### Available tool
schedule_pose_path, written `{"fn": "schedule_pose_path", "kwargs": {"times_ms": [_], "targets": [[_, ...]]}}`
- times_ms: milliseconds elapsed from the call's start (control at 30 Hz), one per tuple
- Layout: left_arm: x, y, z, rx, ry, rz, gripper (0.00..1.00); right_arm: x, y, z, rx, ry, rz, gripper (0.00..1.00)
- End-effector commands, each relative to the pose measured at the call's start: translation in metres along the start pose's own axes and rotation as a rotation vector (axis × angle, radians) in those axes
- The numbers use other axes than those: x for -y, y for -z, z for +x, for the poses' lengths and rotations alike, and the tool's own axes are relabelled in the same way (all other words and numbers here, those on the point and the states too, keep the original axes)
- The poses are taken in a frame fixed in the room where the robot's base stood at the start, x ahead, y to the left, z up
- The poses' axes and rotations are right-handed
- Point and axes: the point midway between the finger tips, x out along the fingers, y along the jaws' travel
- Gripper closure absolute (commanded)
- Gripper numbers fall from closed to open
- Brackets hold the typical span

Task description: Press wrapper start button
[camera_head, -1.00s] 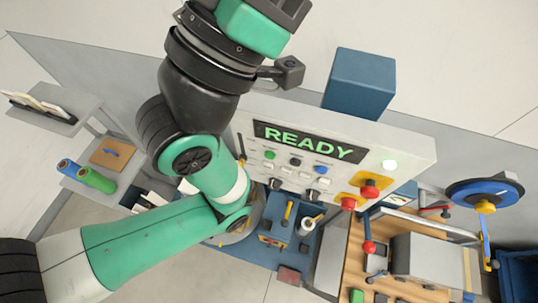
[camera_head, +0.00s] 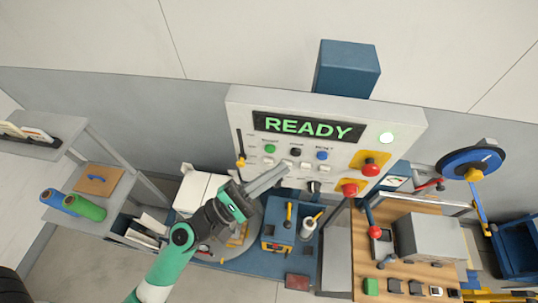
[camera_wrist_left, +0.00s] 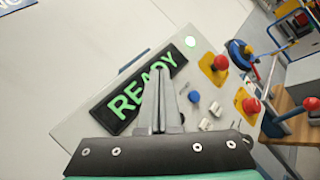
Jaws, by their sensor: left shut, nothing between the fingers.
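The control panel (camera_head: 235,120) has a lit READY display (camera_head: 308,127). Below the display is a row of buttons: green (camera_head: 269,148), black (camera_head: 295,152) and blue (camera_head: 321,155), with labels too small to read surely. My left gripper (camera_head: 285,169) is shut and empty, its fingertips just below the green and black buttons in the picture; I cannot tell if they touch the panel. In the left wrist view the shut fingers (camera_wrist_left: 160,80) overlap the display, the blue button (camera_wrist_left: 193,96) shows to their right, and the green button is hidden. My right gripper is not in view.
Two red mushroom buttons on yellow plates, upper (camera_head: 371,168) and lower (camera_head: 349,189), sit at the panel's right. A lamp (camera_head: 387,138) glows green. A wooden bench (camera_head: 345,235) stands right, a grey shelf (camera_head: 105,225) left.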

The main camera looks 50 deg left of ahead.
Motion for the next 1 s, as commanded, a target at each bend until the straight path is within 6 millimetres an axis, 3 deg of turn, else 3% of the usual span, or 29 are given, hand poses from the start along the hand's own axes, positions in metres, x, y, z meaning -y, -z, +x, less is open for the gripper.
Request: {"fn": "schedule_pose_path", "kwargs": {"times_ms": [100,333,767,1000], "targets": [[0.023,0.032,-0.035,-0.107,0.029,-0.048,1.00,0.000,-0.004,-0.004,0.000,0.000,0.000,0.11],[0.039,0.058,-0.070,-0.210,0.047,-0.077,1.00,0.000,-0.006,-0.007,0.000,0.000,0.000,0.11],[0.036,0.060,-0.069,-0.215,0.041,-0.073,1.00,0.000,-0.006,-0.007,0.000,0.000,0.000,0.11],[0.025,0.075,-0.056,-0.214,0.039,-0.070,1.00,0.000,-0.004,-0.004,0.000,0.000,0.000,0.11]]}}
